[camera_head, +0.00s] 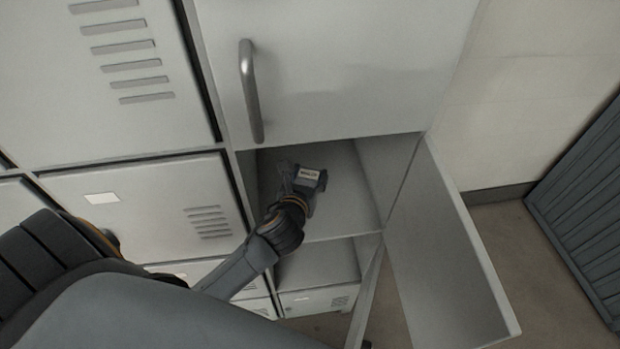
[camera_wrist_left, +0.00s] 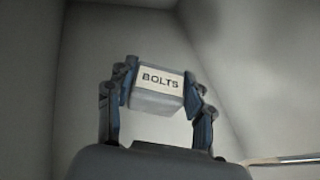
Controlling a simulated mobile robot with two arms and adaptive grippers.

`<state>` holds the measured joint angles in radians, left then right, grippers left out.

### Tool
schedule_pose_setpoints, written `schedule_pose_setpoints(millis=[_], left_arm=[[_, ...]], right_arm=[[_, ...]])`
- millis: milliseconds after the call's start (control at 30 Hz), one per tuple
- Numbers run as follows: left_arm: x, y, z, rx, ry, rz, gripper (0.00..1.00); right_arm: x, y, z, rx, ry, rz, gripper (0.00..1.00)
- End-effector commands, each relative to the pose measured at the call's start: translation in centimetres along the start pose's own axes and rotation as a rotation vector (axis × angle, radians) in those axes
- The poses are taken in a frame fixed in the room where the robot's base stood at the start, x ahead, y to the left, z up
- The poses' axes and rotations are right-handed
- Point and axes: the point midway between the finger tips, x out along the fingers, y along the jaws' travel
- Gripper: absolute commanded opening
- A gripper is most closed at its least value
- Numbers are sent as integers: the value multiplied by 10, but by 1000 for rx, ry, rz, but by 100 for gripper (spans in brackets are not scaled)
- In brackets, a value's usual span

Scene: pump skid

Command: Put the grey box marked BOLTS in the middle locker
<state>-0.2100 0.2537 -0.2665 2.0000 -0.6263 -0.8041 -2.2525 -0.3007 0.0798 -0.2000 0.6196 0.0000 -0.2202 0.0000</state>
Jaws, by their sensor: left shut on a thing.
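The grey box marked BOLTS (camera_wrist_left: 158,90) is held between the two fingers of my left gripper (camera_wrist_left: 160,97) in the left wrist view. Its pale label faces the camera. In the head view the box (camera_head: 309,176) is inside an open locker compartment (camera_head: 345,205), in the hands of my left gripper (camera_head: 303,187), which reaches in from the left. I cannot tell whether the box touches the compartment floor. The open compartment lies below a closed door with a bar handle and above another open compartment (camera_head: 320,265). My right gripper is not in view.
An open locker door (camera_head: 445,245) stands out to the right of the compartment. A closed upper door with a metal handle (camera_head: 250,90) is above. Closed lockers (camera_head: 150,205) are at the left. A dark slatted panel (camera_head: 585,215) stands at the far right, with bare floor before it.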

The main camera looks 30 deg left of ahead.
Motion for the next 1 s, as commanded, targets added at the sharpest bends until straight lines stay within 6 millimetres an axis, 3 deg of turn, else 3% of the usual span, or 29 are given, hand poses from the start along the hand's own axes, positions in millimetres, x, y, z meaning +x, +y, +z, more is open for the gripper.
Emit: schedule_pose_setpoints(millis=[400,833,867,933,1000], left_arm=[[20,0,-46,-1,-1,0,16],[22,0,-52,0,-3,-1,16],[22,0,-52,0,-2,-1,58],[22,0,-52,0,-2,-1,73],[22,0,-52,0,-2,-1,75]], right_arm=[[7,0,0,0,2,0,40],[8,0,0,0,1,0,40],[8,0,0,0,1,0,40],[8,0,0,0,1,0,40],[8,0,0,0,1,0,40]])
